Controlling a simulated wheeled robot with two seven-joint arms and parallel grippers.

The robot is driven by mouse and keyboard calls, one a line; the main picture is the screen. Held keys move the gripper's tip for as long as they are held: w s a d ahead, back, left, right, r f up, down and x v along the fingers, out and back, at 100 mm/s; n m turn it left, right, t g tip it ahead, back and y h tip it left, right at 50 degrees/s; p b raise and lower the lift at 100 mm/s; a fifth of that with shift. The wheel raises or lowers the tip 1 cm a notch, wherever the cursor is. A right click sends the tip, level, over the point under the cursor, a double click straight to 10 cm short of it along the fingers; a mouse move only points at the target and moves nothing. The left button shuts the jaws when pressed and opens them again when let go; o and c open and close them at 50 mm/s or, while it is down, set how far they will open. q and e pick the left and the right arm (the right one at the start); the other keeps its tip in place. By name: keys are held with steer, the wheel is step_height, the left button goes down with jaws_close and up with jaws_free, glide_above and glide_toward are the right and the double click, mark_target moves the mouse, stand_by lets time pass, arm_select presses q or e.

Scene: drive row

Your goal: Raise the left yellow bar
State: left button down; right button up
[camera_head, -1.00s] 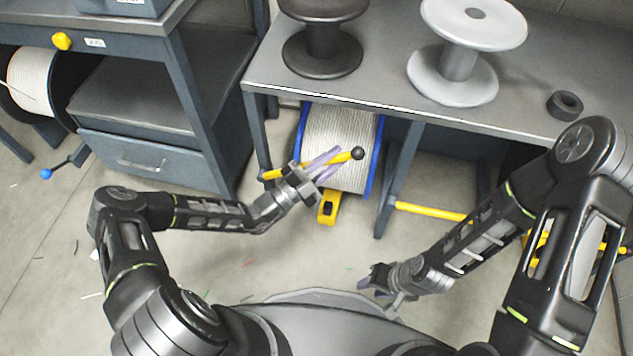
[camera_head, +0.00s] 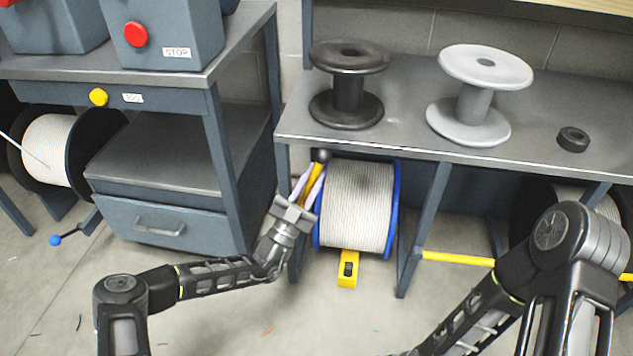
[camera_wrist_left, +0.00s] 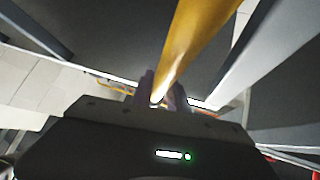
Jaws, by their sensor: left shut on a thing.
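The left yellow bar (camera_head: 314,174) is raised steeply, with its black knob (camera_head: 322,155) at the upper end. It stands at the left front of the white cable reel (camera_head: 357,205). My left gripper (camera_head: 308,187) is shut on the bar, its pale purple fingers on either side of it. In the left wrist view the bar (camera_wrist_left: 198,40) runs up from between the fingers. The bar's lower end is hidden behind the gripper. My right gripper is out of view; only its arm shows.
The bench (camera_head: 400,130) overhangs close above the knob and carries a black spool (camera_head: 348,88) and a grey spool (camera_head: 472,95). A drawer cabinet (camera_head: 160,222) stands left of my arm. Another yellow bar (camera_head: 458,258) lies level at right. A yellow block (camera_head: 348,268) is below the reel.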

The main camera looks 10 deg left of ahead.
mark_target(303, 201)
arm_select(q)
steer(key=shift+f, duration=0.1)
steer(key=c, duration=1.3)
jaws_free()
steer(key=p+v, duration=0.1)
steer(key=v, duration=0.6)
steer(key=shift+s+a+f, duration=0.2)
steer(key=shift+s+f, duration=0.05)
